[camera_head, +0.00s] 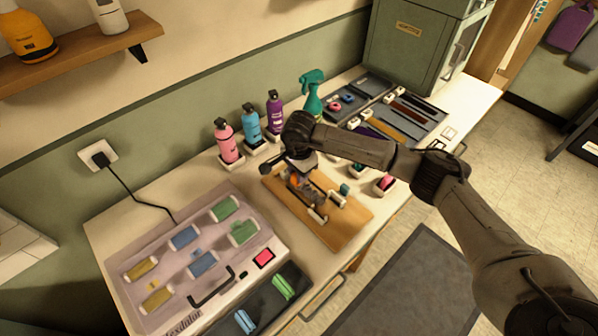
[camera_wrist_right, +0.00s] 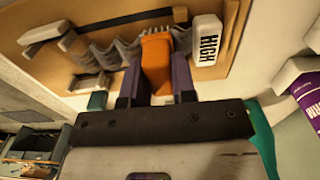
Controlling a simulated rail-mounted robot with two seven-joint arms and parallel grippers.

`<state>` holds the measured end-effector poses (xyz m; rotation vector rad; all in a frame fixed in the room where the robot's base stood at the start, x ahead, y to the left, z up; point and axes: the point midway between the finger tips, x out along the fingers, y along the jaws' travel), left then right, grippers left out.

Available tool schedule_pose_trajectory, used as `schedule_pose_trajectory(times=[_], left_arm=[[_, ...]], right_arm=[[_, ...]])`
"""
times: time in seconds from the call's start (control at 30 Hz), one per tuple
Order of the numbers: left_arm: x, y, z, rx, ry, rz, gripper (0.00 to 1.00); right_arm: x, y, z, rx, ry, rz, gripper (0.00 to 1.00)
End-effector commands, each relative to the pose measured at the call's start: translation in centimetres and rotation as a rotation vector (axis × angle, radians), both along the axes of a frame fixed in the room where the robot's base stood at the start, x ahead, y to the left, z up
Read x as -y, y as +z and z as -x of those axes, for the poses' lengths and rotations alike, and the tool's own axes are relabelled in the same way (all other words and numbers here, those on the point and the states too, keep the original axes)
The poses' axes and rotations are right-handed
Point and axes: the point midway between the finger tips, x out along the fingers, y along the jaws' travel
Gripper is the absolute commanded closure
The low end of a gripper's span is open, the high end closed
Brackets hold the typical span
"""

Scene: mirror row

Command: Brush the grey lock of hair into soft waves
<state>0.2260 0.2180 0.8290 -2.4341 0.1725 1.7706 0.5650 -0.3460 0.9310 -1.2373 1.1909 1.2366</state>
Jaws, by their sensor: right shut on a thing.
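My right gripper (camera_head: 298,172) is over the wooden board (camera_head: 350,228) in the head view. The grey lock of hair (camera_wrist_right: 112,52) lies along the board in a wavy strip beside and partly behind the orange tool. I cannot tell whether they touch. My left gripper is in neither view.
Pink, blue and purple bottles (camera_head: 251,123) and a green spray bottle (camera_head: 312,93) stand behind. A case of coloured rollers (camera_head: 160,240) is left, a dark tray of tools (camera_head: 425,110) right. The board's front is fairly clear.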

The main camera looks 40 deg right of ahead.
Motion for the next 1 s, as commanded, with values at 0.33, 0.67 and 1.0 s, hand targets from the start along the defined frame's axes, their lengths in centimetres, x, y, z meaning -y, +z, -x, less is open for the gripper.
schedule_pose_trajectory(times=[0.33, 0.67, 1.0], left_arm=[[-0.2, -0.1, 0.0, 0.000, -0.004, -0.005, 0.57], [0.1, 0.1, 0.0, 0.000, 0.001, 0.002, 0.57], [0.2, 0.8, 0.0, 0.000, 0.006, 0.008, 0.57]], right_arm=[[0.0, -0.2, 0.0, -0.002, 0.000, 0.001, 0.96], [0.1, -0.2, 0.4, -0.003, -0.001, 0.002, 0.96], [0.1, -0.1, 2.0, -0.004, 0.000, 0.002, 0.96]])
